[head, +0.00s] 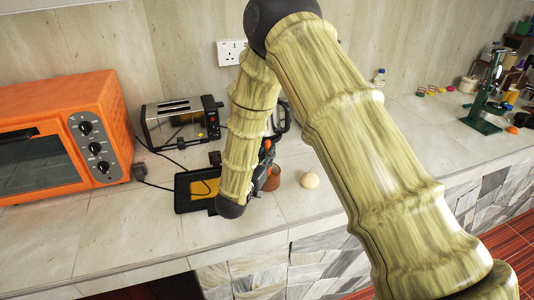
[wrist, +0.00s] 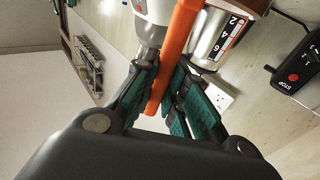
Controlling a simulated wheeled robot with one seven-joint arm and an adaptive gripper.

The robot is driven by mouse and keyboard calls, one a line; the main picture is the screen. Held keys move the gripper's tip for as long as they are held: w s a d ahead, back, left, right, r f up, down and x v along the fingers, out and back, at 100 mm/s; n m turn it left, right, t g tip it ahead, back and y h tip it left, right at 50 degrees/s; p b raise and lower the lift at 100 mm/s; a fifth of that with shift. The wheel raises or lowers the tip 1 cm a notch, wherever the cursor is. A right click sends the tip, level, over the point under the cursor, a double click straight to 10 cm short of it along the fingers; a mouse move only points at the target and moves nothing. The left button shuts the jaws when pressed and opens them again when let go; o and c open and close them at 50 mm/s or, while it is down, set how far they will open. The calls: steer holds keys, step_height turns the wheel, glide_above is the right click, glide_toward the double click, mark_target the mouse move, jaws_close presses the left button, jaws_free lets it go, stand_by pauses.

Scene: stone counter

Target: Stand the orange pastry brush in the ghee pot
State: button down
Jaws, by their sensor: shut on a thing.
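In the wrist view my gripper (wrist: 165,90) has its green-padded fingers shut on the orange pastry brush (wrist: 181,32). Its orange handle runs between the pads and out past the top of the picture; its bristles cannot be made out. In the head view my gripper (head: 266,164) is mostly hidden behind my arm, above the counter. A small reddish-brown pot (head: 272,181), which looks like the ghee pot, stands just right of and below it. I cannot tell whether the brush touches the pot.
A pale round onion (head: 310,180) sits right of the pot. A black tray (head: 186,204) with something yellow lies left. A toaster (head: 178,123), an orange oven (head: 75,135) and a steel kettle (wrist: 213,36) stand nearby. The counter's front left is clear.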

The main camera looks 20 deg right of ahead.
steer(key=shift+f, duration=0.4)
stand_by(0.5)
steer(key=c, duration=1.4)
jaws_free()
steer(key=shift+o, duration=0.3)
steer(key=o, duration=0.5)
steer(key=shift+a, duration=0.1)
steer(key=shift+b+v, duration=0.35)
steer(key=shift+v, duration=4.1)
steer(key=shift+r, duration=0.1)
